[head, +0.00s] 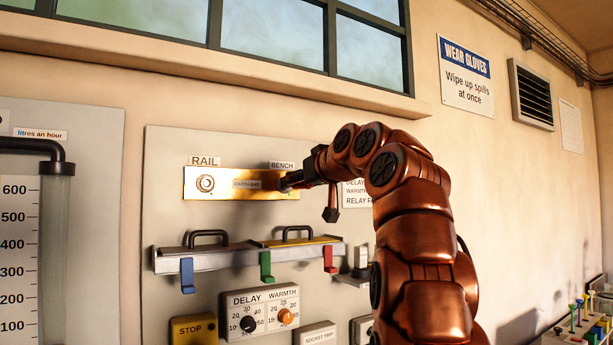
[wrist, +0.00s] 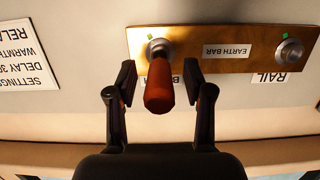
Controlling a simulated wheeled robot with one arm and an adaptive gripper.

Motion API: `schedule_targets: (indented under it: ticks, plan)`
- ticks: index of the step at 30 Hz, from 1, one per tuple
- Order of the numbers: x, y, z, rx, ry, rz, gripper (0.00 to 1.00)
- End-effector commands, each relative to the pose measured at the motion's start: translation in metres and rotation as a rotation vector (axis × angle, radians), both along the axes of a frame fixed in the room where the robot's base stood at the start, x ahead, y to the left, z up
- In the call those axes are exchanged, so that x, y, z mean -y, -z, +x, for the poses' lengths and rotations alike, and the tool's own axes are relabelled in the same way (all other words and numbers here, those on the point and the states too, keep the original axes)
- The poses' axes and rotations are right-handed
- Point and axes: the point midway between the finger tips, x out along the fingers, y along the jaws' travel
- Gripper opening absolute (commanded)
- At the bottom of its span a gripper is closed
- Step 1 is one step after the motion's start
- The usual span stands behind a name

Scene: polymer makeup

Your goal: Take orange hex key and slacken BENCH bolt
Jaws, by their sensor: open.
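The brass earth bar (head: 222,184) is on the wall panel, with the RAIL bolt (head: 205,183) at its left end. In the wrist view the picture is upside down, and the BENCH bolt (wrist: 158,47) is at the left end of the bar (wrist: 195,62). An orange-red handle (wrist: 159,88), apparently the hex key, stands out from the BENCH bolt towards the camera. My gripper (wrist: 160,82) is open, with one finger on each side of the handle and gaps between. In the head view my gripper (head: 288,183) hides the BENCH bolt and the key.
Below the bar is a rail (head: 205,262) with blue, green and red hooks and black handles. A DELAY and WARMTH box (head: 260,315) and a yellow STOP box (head: 193,330) sit lower. A rack of coloured-handled tools (head: 588,325) is at the lower right.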

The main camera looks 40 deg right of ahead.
Motion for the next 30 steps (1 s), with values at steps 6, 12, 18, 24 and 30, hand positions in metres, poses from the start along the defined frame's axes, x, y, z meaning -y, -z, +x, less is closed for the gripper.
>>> schedule_targets:
  ticks: [6,12,18,24,30]
  plan:
    - [0.0004,0.0009,0.0028,0.0,0.0,0.0,0.52]
    - [0.0002,0.001,0.0029,0.0,0.0,0.0,0.37]
    - [0.0003,0.0012,0.0029,0.0,0.0,0.001,0.16]
    - [0.0003,0.0012,0.0029,-0.001,0.0,0.001,0.0]
    - [0.0001,0.0012,0.0031,0.0,-0.001,0.001,0.0]
